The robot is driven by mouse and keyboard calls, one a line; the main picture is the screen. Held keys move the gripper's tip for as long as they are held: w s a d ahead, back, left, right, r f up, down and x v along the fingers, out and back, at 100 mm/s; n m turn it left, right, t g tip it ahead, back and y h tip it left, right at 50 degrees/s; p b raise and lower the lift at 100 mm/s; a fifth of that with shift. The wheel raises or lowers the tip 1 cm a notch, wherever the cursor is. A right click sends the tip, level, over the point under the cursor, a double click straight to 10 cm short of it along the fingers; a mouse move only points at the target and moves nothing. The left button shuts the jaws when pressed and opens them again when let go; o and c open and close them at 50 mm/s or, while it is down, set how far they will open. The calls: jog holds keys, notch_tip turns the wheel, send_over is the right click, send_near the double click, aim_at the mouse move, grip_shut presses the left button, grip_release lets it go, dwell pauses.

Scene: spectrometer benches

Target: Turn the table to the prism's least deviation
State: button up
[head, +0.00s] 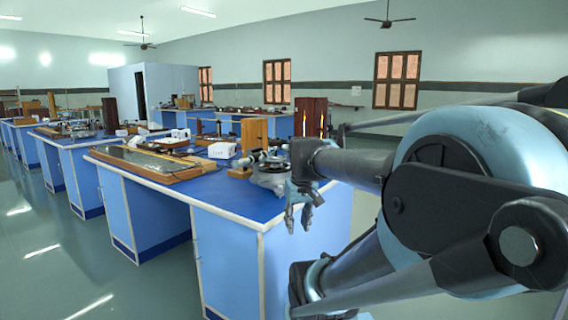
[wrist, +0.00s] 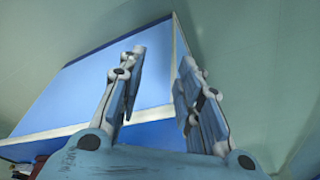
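The spectrometer (head: 270,175) stands near the right front corner of the nearest blue-topped bench (head: 215,190), in the head view. Its round dark body and a grey tube pointing up to the left show. The prism and its table are too small or hidden to make out. My gripper (head: 299,222) hangs pointing down just right of the spectrometer, by the bench's right edge, and partly overlaps it in the picture. In the wrist view my gripper (wrist: 162,60) has its two fingers apart with nothing between them. The spectrometer does not clearly show there.
A wooden upright block (head: 254,134) stands behind the spectrometer, and a white box (head: 222,151) to its left. A long wooden-framed board (head: 150,163) lies further left. A dark red-brown upright piece (head: 311,117) is behind my wrist. The floor (head: 75,250) at left is clear.

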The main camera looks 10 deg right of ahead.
jog(key=w+d+r+n+t, duration=0.1)
jog(key=w+d+r+n, duration=0.1)
jog(key=w+r, duration=1.45)
jog(key=n+t, duration=0.1)
jog(key=n, duration=0.1)
send_near(286, 164)
jog(key=x, duration=0.4)
jog(key=w+x, duration=0.1)
jog(key=x, duration=0.3)
grip_shut()
